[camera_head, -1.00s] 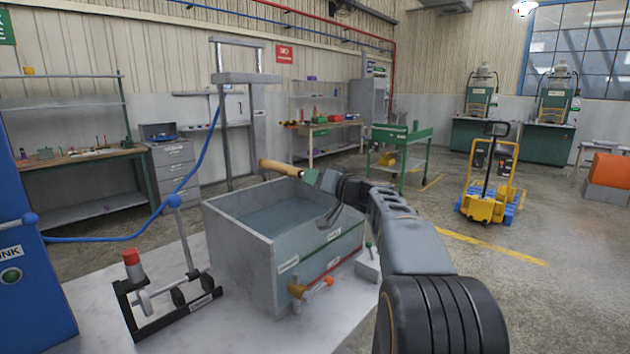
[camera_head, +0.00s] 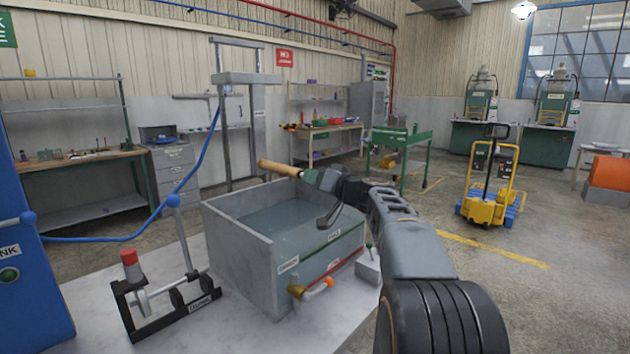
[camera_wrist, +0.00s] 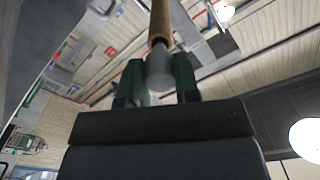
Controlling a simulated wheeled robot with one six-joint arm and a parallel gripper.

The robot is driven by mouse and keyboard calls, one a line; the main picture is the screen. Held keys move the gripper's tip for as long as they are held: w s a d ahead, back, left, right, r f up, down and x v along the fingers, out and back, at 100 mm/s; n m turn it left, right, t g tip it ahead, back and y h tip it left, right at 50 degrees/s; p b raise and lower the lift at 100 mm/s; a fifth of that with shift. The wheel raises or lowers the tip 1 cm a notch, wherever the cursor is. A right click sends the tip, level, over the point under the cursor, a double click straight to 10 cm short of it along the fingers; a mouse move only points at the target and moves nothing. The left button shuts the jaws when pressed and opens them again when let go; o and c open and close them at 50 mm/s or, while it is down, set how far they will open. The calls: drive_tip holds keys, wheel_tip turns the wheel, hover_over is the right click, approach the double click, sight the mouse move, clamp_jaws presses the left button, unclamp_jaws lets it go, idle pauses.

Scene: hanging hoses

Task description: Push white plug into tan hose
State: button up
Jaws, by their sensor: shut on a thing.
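My gripper (camera_wrist: 157,78) is shut, with its two dark green fingers on either side of a pale grey-white piece, seemingly the white plug (camera_wrist: 157,68). The tan hose (camera_wrist: 160,20) runs straight on from this piece and leaves the wrist view at the top. They appear in line and touching; how deep the plug sits in the hose I cannot tell. In the head view the tan hose (camera_head: 279,168) sticks out to the left from my gripper (camera_head: 312,177), above the grey tank. The plug is hidden there by the fingers.
The grey open tank (camera_head: 240,246) of water stands on a pale slab, with a brass and orange valve (camera_head: 311,290) in front. A blue hose (camera_head: 190,172) hangs at the left beside a black stand (camera_head: 165,306) with a red-topped cylinder.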

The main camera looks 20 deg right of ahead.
drive_tip(key=shift+b+x, duration=1.05)
idle(2.0)
drive_tip(key=shift+w+a+b, duration=0.2)
drive_tip(key=shift+w+b, duration=0.25)
idle(1.5)
drive_tip(key=shift+r, duration=0.2)
drive_tip(key=o, duration=1)
drive_tip(key=shift+f, duration=0.1)
drive_tip(key=shift+c, duration=0.2)
drive_tip(key=shift+s+d+f+b, duration=0.25)
drive_tip(key=shift+f+b, duration=0.15)
drive_tip(key=shift+f, duration=0.05)
drive_tip(key=r+b+v, duration=0.1)
drive_tip(key=v, duration=1.2)
drive_tip(key=shift+s, duration=0.35)
drive_tip(key=shift+r, duration=0.2)
